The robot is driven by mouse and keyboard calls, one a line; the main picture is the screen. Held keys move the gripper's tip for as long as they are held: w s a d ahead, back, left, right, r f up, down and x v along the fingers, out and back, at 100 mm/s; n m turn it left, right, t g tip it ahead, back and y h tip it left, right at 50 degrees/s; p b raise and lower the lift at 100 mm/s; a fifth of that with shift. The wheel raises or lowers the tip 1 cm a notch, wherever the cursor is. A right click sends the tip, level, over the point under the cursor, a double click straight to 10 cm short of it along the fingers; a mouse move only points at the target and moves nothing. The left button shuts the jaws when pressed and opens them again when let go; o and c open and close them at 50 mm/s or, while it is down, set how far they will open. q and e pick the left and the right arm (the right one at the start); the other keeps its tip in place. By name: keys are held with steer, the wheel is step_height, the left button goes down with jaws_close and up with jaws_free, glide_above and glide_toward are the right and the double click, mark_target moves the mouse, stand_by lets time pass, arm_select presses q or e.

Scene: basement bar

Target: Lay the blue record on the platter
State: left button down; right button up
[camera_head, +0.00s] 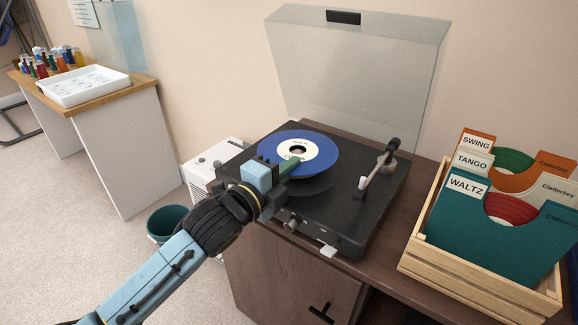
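The blue record (325,154), with a cream label and a centre hole, is over the turntable (352,222). It looks level and slightly raised, with a dark round area, the platter (318,184), showing below its near right edge. My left gripper (289,166) reaches in from the lower left and is shut on the record's near edge. The gripper hides that part of the rim. The spindle cannot be made out clearly. The tonearm (377,178) stands at the right of the platter, clear of the record. My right gripper is not in view.
The clear lid (360,65) stands open behind the turntable. A wooden crate (470,283) of labelled record sleeves is at the right on the cabinet. A teal bin (165,222) is on the floor; a white tray (85,88) is on the left table.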

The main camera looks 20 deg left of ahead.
arm_select(q)
steer(key=shift+f, duration=0.25)
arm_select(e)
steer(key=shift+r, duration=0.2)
